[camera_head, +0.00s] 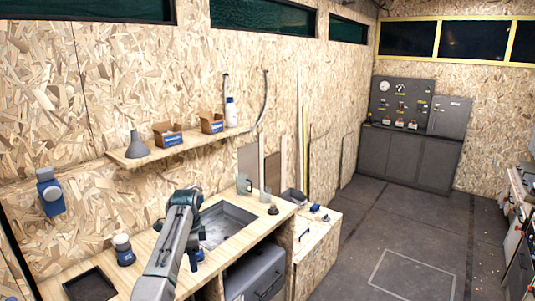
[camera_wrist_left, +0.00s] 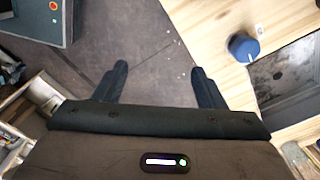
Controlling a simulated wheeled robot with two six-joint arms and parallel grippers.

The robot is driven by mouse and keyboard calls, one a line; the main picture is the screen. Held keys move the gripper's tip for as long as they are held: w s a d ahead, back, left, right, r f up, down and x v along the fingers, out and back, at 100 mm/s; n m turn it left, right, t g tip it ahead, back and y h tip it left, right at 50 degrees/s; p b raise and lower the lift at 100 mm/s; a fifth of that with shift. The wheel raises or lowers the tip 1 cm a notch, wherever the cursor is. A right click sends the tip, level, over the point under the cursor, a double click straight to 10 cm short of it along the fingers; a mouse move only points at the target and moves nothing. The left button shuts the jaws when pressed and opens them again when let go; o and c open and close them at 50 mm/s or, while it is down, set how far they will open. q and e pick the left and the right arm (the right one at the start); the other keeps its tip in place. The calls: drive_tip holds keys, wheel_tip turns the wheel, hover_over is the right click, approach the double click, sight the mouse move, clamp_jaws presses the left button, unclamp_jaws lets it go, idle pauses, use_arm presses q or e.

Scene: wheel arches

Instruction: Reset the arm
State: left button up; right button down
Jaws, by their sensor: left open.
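My left arm (camera_head: 177,245) rises from the bottom of the head view and reaches over the wooden counter by the sink. In the left wrist view my left gripper (camera_wrist_left: 158,70) is open, with its two dark fingers apart and nothing between them. Dark floor shows beyond the fingers, with the pale wooden counter edge to the right. In the head view the fingers cannot be made out clearly. My right gripper is in neither view.
A wall shelf (camera_head: 183,146) above carries boxes, a funnel and a bottle. The floor (camera_head: 405,225) to the right is open.

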use_arm(q)
drive_tip(key=s+a+f+n+t, duration=0.15)
drive_tip(key=s+f+n, duration=0.25)
drive_tip(key=s+f, duration=0.6)
drive_tip(key=s+a+f+n, duration=0.3)
drive_tip(key=s+f, duration=0.5)
drive_tip(key=s, duration=0.4)
drive_tip(key=s+r+n+t, duration=0.1)
drive_tip(key=s+r+n, duration=0.25)
drive_tip(key=s, duration=1.05)
drive_tip(key=s+r+n+t, duration=0.1)
drive_tip(key=s+r+n, duration=0.25)
drive_tip(key=s, duration=1.15)
wheel_tip(320, 180, down, 36)
drive_tip(key=a+f+g+b, duration=0.1)
drive_tip(key=a+b, duration=0.2)
drive_tip(key=b, duration=0.2)
drive_tip(key=s+f+g+b, duration=0.1)
drive_tip(key=s+f+b, duration=0.2)
drive_tip(key=s+f, duration=1.5)
wheel_tip(320, 180, down, 3)
drive_tip(key=shift+s+a+f+n+y, duration=0.15)
drive_tip(key=shift+a+f+n+y, duration=0.05)
drive_tip(key=shift+a+n+y, duration=0.2)
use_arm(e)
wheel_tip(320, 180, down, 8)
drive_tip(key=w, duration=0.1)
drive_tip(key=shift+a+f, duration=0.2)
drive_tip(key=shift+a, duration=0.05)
